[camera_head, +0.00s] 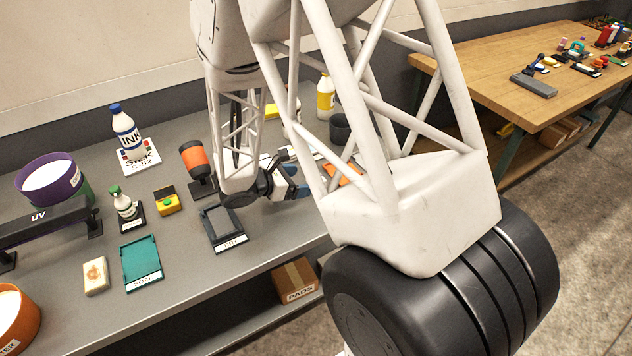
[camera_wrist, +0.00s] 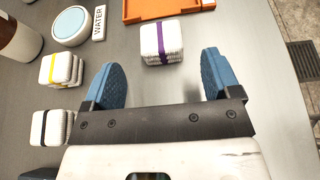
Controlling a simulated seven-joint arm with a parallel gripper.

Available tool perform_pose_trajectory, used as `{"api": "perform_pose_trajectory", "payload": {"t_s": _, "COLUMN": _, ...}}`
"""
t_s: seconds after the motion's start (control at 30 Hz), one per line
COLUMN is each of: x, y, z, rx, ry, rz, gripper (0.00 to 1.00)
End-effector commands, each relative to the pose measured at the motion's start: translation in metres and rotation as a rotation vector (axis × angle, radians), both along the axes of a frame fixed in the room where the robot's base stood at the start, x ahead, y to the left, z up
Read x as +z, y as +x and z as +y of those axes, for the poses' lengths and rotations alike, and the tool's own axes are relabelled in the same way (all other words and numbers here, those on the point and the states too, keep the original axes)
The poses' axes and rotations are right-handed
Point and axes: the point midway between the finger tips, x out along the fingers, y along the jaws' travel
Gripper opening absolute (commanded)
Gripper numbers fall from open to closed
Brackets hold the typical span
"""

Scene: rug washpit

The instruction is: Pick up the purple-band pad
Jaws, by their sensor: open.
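The purple-band pad (camera_wrist: 162,43) is a white, ribbed block with a purple band, on the grey bench top in the wrist view. It lies just beyond the fingertips, between their lines and nearer the middle. My gripper (camera_wrist: 161,75) is open and empty, with its two blue fingers spread wide. In the head view my gripper (camera_head: 292,178) is low over the bench, partly behind my own arm. I cannot make out the purple-band pad there.
In the wrist view, a yellow-band pad (camera_wrist: 62,69) and a black-band pad (camera_wrist: 52,127) lie to the left. A round container (camera_wrist: 71,25) beside a WATER label and an orange tray (camera_wrist: 168,8) lie beyond. The bench's edge is at right.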

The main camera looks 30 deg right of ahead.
Motion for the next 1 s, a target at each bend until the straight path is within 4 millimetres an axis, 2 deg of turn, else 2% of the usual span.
{"api": "perform_pose_trajectory", "payload": {"t_s": 0.27, "x": -0.004, "y": -0.001, "z": -0.009, "rx": -0.003, "ry": 0.001, "rz": 0.000, "gripper": 0.83}}
{"api": "perform_pose_trajectory", "payload": {"t_s": 0.7, "x": -0.019, "y": -0.002, "z": -0.044, "rx": -0.002, "ry": 0.000, "rz": 0.000, "gripper": 0.83}}
{"api": "perform_pose_trajectory", "payload": {"t_s": 1.0, "x": -0.021, "y": -0.001, "z": -0.048, "rx": 0.000, "ry": 0.000, "rz": 0.000, "gripper": 0.83}}
